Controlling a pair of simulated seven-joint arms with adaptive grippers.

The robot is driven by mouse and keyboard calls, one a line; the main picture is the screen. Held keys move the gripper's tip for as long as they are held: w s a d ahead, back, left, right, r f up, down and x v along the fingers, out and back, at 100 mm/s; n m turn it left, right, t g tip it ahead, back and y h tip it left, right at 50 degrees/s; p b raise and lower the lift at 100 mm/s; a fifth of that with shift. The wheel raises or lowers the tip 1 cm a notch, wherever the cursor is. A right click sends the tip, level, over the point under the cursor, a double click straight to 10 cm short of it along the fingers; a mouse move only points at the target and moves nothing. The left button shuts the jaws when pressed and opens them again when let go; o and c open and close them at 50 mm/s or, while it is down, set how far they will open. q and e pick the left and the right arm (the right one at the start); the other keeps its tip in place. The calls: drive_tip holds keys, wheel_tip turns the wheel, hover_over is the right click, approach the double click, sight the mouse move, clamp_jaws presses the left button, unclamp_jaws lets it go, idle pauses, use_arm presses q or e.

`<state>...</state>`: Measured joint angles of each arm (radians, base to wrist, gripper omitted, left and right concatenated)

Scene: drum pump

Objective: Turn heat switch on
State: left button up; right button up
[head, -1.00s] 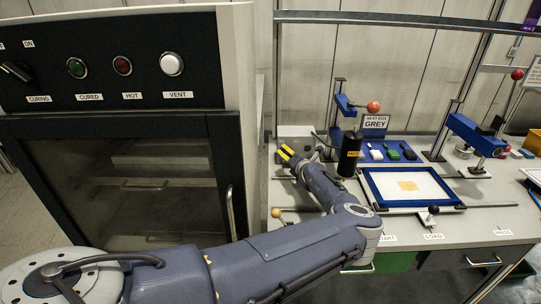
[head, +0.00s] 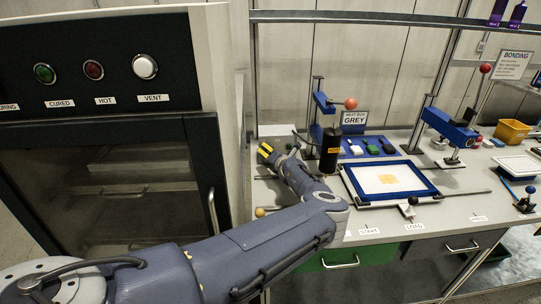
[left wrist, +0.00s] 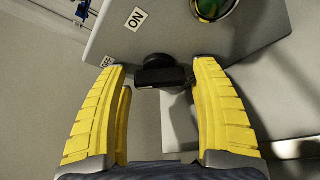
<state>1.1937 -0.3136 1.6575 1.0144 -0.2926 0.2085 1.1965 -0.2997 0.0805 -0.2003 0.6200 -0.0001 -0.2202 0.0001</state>
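The switch is a black knob (left wrist: 160,72) on a light grey box (left wrist: 185,30) in the left wrist view. An ON label (left wrist: 135,19) and a partly hidden OFF label (left wrist: 105,62) sit beside it. My left gripper (left wrist: 163,85) has its yellow fingers spread, one on each side of the knob, with gaps visible. In the head view my left gripper (head: 265,150) is at the back left of the bench, near the grey box (head: 275,130). The knob is hidden there. My right gripper is not in view.
A black cylinder (head: 331,150) stands just right of my left gripper. A blue-framed tray (head: 390,181) and a blue press (head: 448,124) are farther right. A dark oven cabinet (head: 110,180) with indicator lights stands at the left. A green light (left wrist: 214,8) is on the grey box.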

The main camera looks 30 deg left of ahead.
use_arm(q)
drive_tip(key=c, duration=0.9)
drive_tip(key=shift+m+y, duration=0.3)
drive_tip(key=shift+m, duration=0.2)
drive_tip(key=shift+c, duration=0.7)
drive_tip(key=shift+s+a+f+m+y, duration=0.15)
drive_tip(key=shift+m+y, duration=0.35)
drive_tip(key=shift+m, duration=0.4)
drive_tip(key=shift+a+m+y, duration=0.1)
drive_tip(key=shift+m+y, duration=0.6)
drive_tip(key=shift+m, duration=0.6)
drive_tip(key=o, duration=1)
drive_tip(key=shift+s+a+r, duration=0.1)
drive_tip(key=shift+a+r, duration=0.1)
drive_tip(key=shift+o, duration=1.1)
drive_tip(key=shift+d, duration=0.1)
drive_tip(key=shift+o, duration=0.4)
drive_tip(key=shift+d, duration=0.2)
